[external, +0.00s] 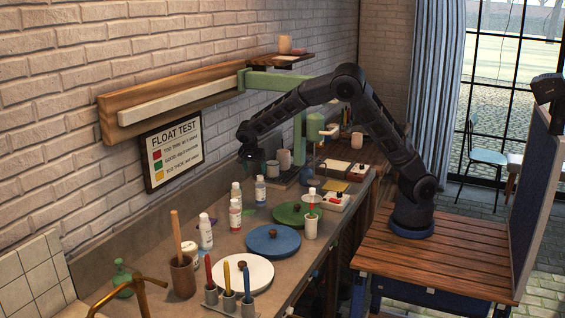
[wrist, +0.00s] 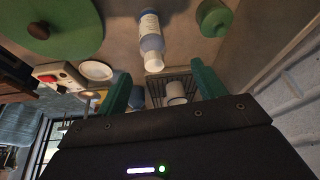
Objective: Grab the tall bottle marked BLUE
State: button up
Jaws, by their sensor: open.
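Several white bottles with coloured labels stand on the counter in the external view. One white bottle with a blue band (external: 260,190) stands nearest my gripper (external: 250,160), which is above and slightly left of it. In the wrist view, a white-and-blue bottle (wrist: 151,40) lies ahead of the two green fingers of my gripper (wrist: 161,85), roughly in line with the gap between them. The fingers are apart with no bottle between them. The label's writing is too small to read.
A green lid (external: 288,214), blue lid (external: 273,240) and white lid (external: 248,273) lie on the counter. Other bottles (external: 235,215) stand left of them. A mug (external: 284,158) stands behind. A green cylinder (wrist: 213,17) is right of the bottle in the wrist view.

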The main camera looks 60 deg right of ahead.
aim_at(261, 182)
jog(key=x, duration=0.7)
jog(key=s+d+x, duration=0.1)
jog(key=x, duration=0.3)
jog(key=shift+r, duration=0.2)
grip_shut()
jog(key=shift+r, duration=0.15)
